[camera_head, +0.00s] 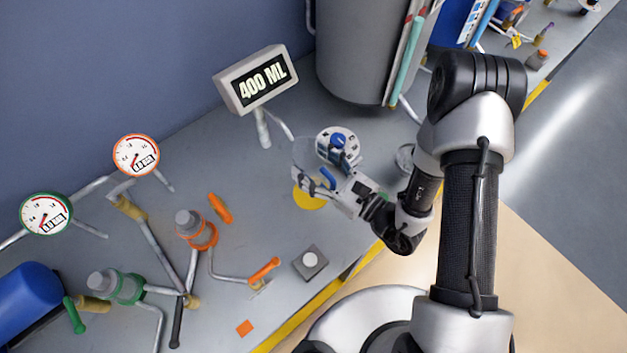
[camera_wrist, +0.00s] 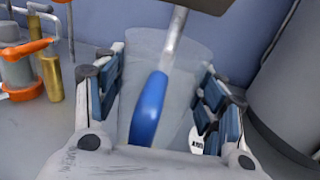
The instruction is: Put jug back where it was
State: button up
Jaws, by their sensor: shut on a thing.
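A clear jug (camera_head: 307,153) with a blue handle stands in my gripper (camera_head: 322,168) near the middle of the bench in the head view. In the wrist view the see-through jug (camera_wrist: 180,60) is between the two fingers, with its blue handle (camera_wrist: 150,108) facing the wrist. My gripper (camera_wrist: 163,92) is shut on the jug. A yellow disc (camera_head: 311,198) on the bench shows just below the jug and gripper, partly covered. I cannot tell whether the jug's base touches the bench.
A white round dial with a blue knob (camera_head: 338,139) is close behind the gripper. A display reading 400 ML (camera_head: 257,80) stands behind. A large grey tank (camera_head: 360,45) is at the back. Orange (camera_head: 197,230) and green (camera_head: 120,285) valve fittings with pipes crowd the left.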

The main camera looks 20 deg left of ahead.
aim_at(323, 185)
jog(key=shift+f+b, duration=0.9)
jog(key=shift+f, duration=2.7)
jog(key=shift+f, duration=0.1)
jog(key=o, duration=1.5)
jog(key=shift+c, duration=0.2)
jog(key=shift+r, duration=0.2)
jog(key=shift+p+v, duration=0.7)
jog(key=shift+v, duration=5.3)
